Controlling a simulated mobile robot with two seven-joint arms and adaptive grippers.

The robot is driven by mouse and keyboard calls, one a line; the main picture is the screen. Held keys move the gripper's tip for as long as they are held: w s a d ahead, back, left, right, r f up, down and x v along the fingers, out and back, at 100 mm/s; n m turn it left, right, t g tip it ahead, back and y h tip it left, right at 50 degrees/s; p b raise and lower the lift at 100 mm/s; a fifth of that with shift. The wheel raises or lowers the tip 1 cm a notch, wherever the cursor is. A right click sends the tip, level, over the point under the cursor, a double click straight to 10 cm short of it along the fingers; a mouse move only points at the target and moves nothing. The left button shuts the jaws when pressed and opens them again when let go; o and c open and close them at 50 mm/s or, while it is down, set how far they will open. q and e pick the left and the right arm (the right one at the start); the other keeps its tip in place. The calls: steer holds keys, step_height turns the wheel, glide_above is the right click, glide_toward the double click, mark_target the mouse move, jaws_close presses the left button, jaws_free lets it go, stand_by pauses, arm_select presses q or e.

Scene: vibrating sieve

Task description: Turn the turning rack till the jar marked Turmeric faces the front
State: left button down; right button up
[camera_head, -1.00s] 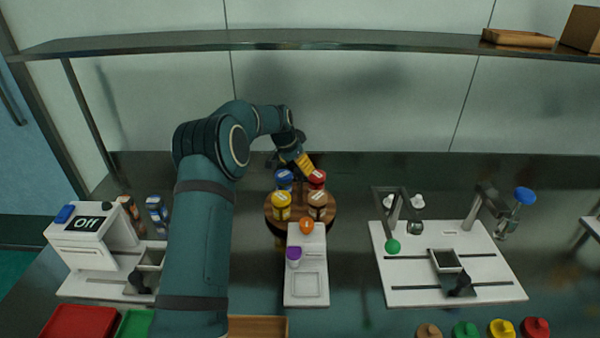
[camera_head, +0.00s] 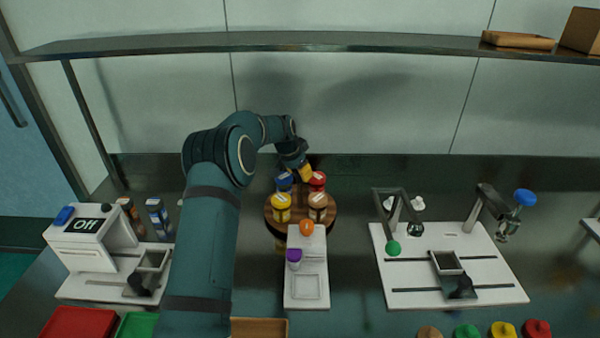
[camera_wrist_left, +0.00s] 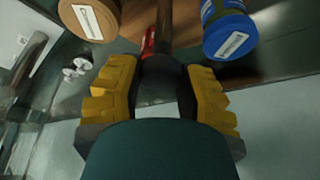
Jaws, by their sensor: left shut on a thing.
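The turning rack (camera_head: 300,208) is a round wooden disc at the middle of the counter, carrying a blue jar (camera_head: 284,181), a red jar (camera_head: 317,181), a yellow jar (camera_head: 281,207) and a brown jar (camera_head: 317,208). The labels are too small to read, so I cannot tell which is Turmeric. My left gripper (camera_head: 305,173) is above the back of the rack, shut on what looks like the rack's upright centre post (camera_wrist_left: 164,28). In the left wrist view the brown (camera_wrist_left: 92,18), blue (camera_wrist_left: 227,28) and red jars (camera_wrist_left: 149,43) show beyond the yellow fingers. My right gripper is out of view.
A white stand (camera_head: 306,275) with orange and purple pieces is directly in front of the rack. A device reading "Off" (camera_head: 88,228) stands at left and a white board with fixtures (camera_head: 415,285) at right. A shelf (camera_head: 300,41) crosses above.

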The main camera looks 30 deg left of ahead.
arm_select(q)
steer(key=shift+n, duration=0.6)
steer(key=shift+d+n+y+p, duration=0.1)
steer(key=shift+n+y+p, duration=0.85)
steer(key=shift+n, duration=1.15)
steer(key=shift+f+n+y+p, duration=0.1)
steer(key=shift+n+y+p, duration=0.4)
steer(key=shift+n, duration=0.9)
steer(key=shift+n+g+y, duration=0.25)
steer(key=shift+n+g, duration=0.05)
steer(key=shift+n, duration=0.2)
steer(key=c, duration=0.5)
jaws_free()
steer(key=shift+f, duration=0.1)
steer(key=v, duration=1.2)
